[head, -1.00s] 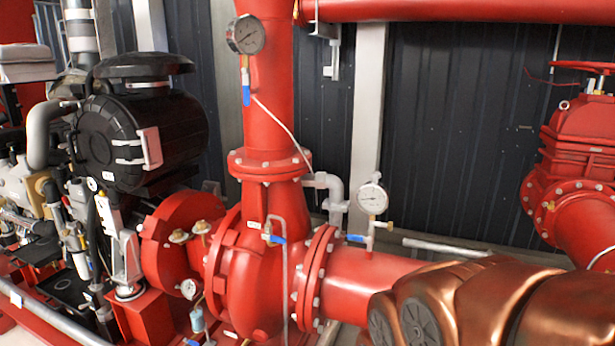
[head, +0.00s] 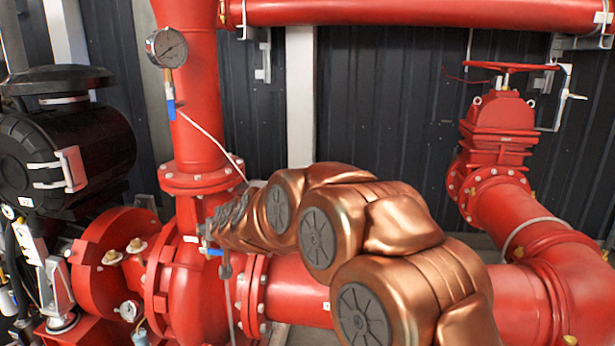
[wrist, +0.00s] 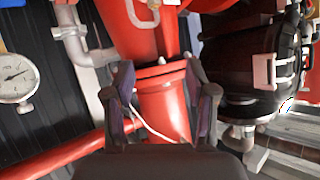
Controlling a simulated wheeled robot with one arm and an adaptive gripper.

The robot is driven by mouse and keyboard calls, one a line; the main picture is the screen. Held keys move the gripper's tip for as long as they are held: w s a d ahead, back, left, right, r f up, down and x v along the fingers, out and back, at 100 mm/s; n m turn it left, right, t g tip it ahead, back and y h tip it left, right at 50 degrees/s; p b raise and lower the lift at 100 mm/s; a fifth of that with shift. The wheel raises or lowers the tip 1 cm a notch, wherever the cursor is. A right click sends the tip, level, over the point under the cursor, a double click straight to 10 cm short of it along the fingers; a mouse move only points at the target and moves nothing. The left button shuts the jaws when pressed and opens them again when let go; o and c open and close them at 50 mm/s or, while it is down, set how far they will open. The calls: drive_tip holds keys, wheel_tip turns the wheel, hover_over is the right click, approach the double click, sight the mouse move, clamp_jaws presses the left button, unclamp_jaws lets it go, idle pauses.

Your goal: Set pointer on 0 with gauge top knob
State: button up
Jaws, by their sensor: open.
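A round white-faced gauge (wrist: 17,78) with a small pale knob (wrist: 25,107) on its rim is at the left edge of the wrist view, which looks upside down. Its dark pointer shows, but the number is too small to read. In the head view my arm hides this gauge. Another gauge (head: 166,47) hangs on the upright red pipe at upper left. My gripper (wrist: 160,77) is open and empty, its two fingers spread with the red flanged pipe behind them. The gauge lies left of the fingers and apart from them.
The upright red pipe (head: 202,120) and pump casing stand close to my arm. A black cylinder (head: 65,155) is at left, also in the wrist view (wrist: 250,70). A grey bent pipe (wrist: 75,45) lies between gauge and gripper. A red valve (head: 500,130) stands at right.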

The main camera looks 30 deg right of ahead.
drive_tip(key=shift+w+d+r+m+g+h+p, duration=0.55)
drive_tip(key=shift+w+d+m+h, duration=1.45)
drive_tip(key=shift+d, duration=3.3)
drive_tip(key=shift+w+d+r+m+g+h+p, duration=0.1)
drive_tip(key=shift+w+d+r+m+h+p, duration=0.7)
drive_tip(key=shift+d+h, duration=3.35)
drive_tip(key=shift+w+d+r+m+g+h+p, duration=0.2)
drive_tip(key=shift+w+d+m+h+p, duration=1.15)
drive_tip(key=shift+d, duration=5.15)
drive_tip(key=shift+w+d+f+m+b, duration=0.2)
drive_tip(key=shift+w+d, duration=0.1)
drive_tip(key=shift+w, duration=0.35)
drive_tip(key=shift+w+d+f+m+b, duration=0.1)
drive_tip(key=shift+w+d+b, duration=0.15)
drive_tip(key=shift+w, duration=0.35)
drive_tip(key=shift+c, duration=0.2)
clamp_jaws()
